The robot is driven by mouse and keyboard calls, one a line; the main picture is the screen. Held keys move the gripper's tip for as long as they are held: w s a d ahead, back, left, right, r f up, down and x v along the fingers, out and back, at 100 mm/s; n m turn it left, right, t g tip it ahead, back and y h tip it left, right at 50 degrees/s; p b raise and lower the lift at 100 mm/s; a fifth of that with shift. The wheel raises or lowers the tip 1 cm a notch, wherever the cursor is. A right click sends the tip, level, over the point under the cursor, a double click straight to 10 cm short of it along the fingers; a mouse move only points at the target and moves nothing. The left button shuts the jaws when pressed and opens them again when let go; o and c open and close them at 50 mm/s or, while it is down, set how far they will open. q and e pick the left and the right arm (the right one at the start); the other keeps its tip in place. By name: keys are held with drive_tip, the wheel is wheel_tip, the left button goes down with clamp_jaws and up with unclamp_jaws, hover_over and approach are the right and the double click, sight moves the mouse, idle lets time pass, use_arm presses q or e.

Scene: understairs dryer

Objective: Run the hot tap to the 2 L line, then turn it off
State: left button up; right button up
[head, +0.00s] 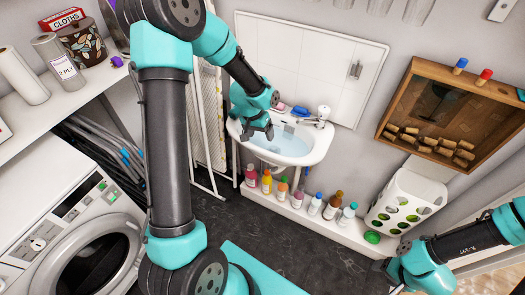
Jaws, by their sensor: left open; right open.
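A white sink (322,146) is fixed to the back wall, with pale blue water (285,147) in its basin. A chrome tap (320,115) stands at the sink's back right rim. I cannot make out a separate hot handle, a stream or a 2 L line. My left gripper (258,133) is open over the sink's left side, apart from the tap. It hides part of the left rim. My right gripper (393,282) is open low at the right, far from the sink.
A blue item (300,111) lies on the sink's back rim. Several bottles (298,195) line the ledge below. A white holed basket (402,205) and a green lid (372,237) are to the right. A wooden cabinet (430,105) hangs above. A dryer (75,235) stands left.

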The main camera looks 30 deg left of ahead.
use_arm(q)
drive_tip(key=shift+g+h, duration=0.3)
drive_tip(key=s+d+f, duration=0.1)
drive_tip(key=s+f, duration=0.1)
drive_tip(key=s+d+f, duration=0.1)
drive_tip(key=s+d, duration=0.1)
drive_tip(key=shift+s+f, duration=0.25)
drive_tip(key=shift+f, duration=0.1)
drive_tip(key=shift+d, duration=0.1)
drive_tip(key=s+d+f, duration=1)
drive_tip(key=s+f, duration=0.1)
drive_tip(key=f, duration=0.2)
drive_tip(key=shift+d+f+n, duration=0.2)
drive_tip(key=shift+f+n, duration=0.1)
drive_tip(key=shift+f, duration=0.1)
